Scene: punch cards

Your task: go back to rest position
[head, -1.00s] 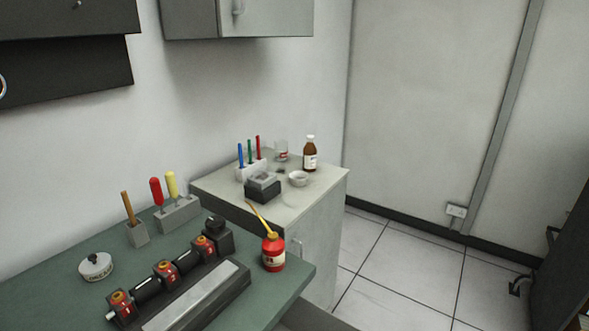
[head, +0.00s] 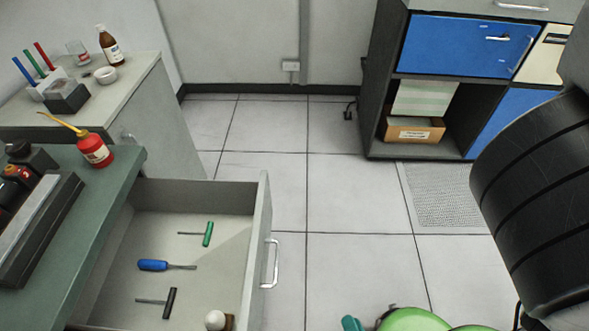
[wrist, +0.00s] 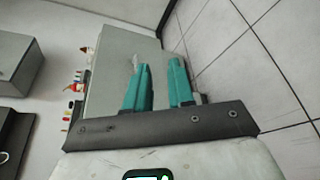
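My gripper (wrist: 158,75) shows in the wrist view with its two teal fingers apart and nothing between them. Floor tiles and the side of a grey cabinet lie beyond the fingers. In the head view my gripper cannot be made out clearly; a small teal piece shows at the bottom edge. A black ribbed part, which looks like my own arm, fills the right side of that view.
An open drawer (head: 262,215) juts from the green bench (head: 113,200), holding a blue screwdriver (head: 153,265) and two T-handled tools. A red oil can (head: 95,150) stands near the bench's edge. A blue-fronted cabinet (head: 440,48) stands at the back right.

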